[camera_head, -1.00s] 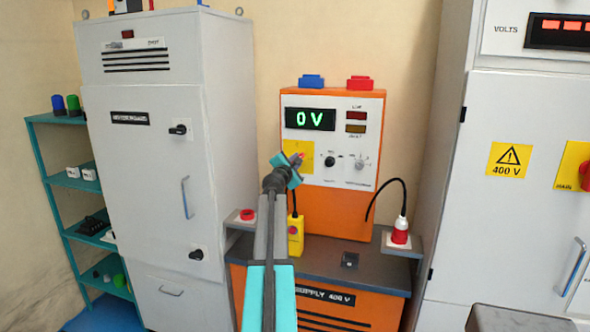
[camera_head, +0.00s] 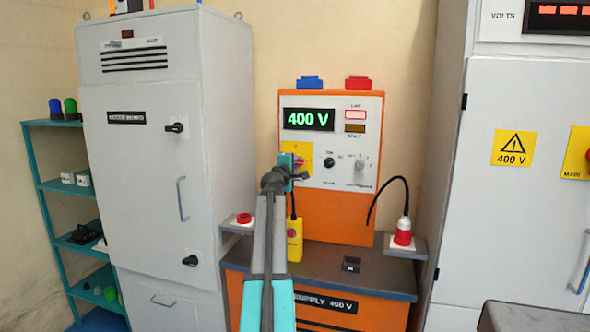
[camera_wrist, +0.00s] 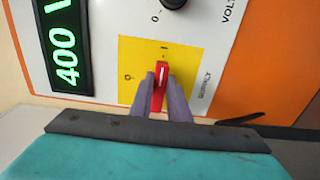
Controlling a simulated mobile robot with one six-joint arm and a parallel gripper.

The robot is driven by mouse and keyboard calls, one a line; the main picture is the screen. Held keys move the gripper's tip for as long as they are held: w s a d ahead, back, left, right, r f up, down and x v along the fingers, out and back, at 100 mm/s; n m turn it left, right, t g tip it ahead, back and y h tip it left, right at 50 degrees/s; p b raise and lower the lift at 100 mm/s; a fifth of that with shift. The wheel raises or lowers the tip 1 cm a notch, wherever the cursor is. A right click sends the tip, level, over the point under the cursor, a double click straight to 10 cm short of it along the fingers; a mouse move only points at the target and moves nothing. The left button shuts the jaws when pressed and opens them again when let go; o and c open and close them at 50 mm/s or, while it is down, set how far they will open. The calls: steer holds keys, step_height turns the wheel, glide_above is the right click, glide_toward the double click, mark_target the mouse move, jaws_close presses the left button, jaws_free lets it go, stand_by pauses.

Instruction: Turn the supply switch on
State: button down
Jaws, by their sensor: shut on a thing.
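The supply switch (camera_wrist: 160,78) is a red handle on a yellow plate (camera_wrist: 188,58) in the wrist view. Its white line points toward the "I" mark. In the head view the switch (camera_head: 299,163) is mostly behind my gripper. My gripper (camera_wrist: 161,92) is shut on the red handle, one dark finger on each side. The green display (camera_head: 308,119) on the orange supply unit reads 400 V; part of it also shows in the wrist view (camera_wrist: 64,45). A red lamp (camera_head: 355,114) beside the display is lit.
A yellow pendant box (camera_head: 294,240) hangs below my gripper. A grey cabinet (camera_head: 150,230) stands left, another (camera_head: 510,210) right. A red plug (camera_head: 403,232) stands on the side shelf.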

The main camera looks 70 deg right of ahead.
steer(key=shift+d+r, duration=0.1)
steer(key=shift+r, duration=0.1)
steer(key=c, duration=1.8)
jaws_free()
steer(key=shift+o, duration=0.6)
steer(key=shift+f, duration=0.1)
steer(key=shift+f, duration=0.1)
steer(key=a, duration=1.3)
steer(key=shift+s+a+b, duration=0.4)
